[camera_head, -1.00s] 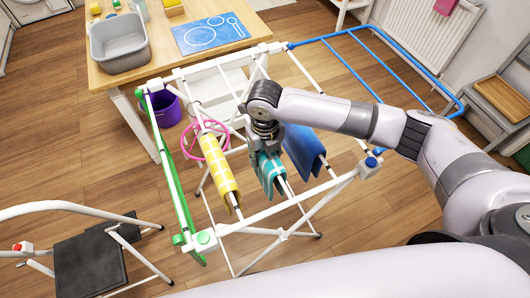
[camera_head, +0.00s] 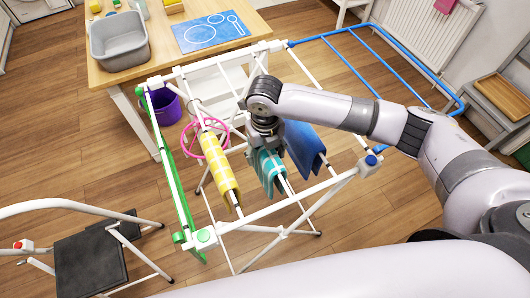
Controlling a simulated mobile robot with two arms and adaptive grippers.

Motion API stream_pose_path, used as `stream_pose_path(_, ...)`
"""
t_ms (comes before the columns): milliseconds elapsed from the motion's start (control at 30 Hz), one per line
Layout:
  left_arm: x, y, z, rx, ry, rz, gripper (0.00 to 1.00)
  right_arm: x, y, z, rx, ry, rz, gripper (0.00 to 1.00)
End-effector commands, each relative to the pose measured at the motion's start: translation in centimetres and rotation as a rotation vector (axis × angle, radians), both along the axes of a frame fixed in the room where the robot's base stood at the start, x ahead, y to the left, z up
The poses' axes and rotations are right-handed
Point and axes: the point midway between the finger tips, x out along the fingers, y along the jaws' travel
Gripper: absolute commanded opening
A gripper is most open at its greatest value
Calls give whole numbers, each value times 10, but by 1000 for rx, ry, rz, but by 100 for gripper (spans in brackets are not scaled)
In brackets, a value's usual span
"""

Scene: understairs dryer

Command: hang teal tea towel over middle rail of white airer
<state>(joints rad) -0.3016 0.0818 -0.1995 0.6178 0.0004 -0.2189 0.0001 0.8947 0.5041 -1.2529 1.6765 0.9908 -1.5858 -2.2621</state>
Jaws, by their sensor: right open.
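The white airer (camera_head: 283,230) stands in the middle, with a green side rail at left and a blue wing at right. The teal tea towel (camera_head: 270,170) hangs over the airer's middle rail, its upper part partly hidden by my gripper. My right gripper (camera_head: 266,145) is directly above the teal towel, pointing down; its jaws are open. I cannot tell whether the fingers touch the cloth. A yellow checked towel (camera_head: 220,171) hangs on the rail to the left, and a blue towel (camera_head: 304,148) on the rail to the right. My left gripper is not in view.
A wooden table (camera_head: 165,55) behind the airer holds a grey tub (camera_head: 119,42) and a blue mat (camera_head: 211,32). A purple bucket (camera_head: 164,106) stands below it. A step stool (camera_head: 90,265) is at front left. A radiator (camera_head: 432,30) is at back right.

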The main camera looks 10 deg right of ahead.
Motion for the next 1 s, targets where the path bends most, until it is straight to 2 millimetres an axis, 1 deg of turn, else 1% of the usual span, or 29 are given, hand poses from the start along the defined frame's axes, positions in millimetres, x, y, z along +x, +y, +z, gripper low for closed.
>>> stream_pose_path(167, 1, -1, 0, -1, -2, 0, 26, 2, 0, 34, 2, -7, 2, 61)
stream_pose_path(300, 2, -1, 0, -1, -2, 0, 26, 2, 0, 65, 1, -7, 1, 61)
stream_pose_path(400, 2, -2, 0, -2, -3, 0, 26, 1, 0, 84, 0, -5, 2, 61)
stream_pose_path(500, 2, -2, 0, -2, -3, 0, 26, 1, 0, 99, 1, -4, 0, 61)
stream_pose_path(600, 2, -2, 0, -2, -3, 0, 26, 1, 0, 108, 1, -4, 1, 61)
stream_pose_path(700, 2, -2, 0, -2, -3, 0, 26, 0, 0, 112, -1, -2, 1, 61)
stream_pose_path(1000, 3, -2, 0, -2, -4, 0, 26, 0, 0, 113, 0, -1, 1, 61)
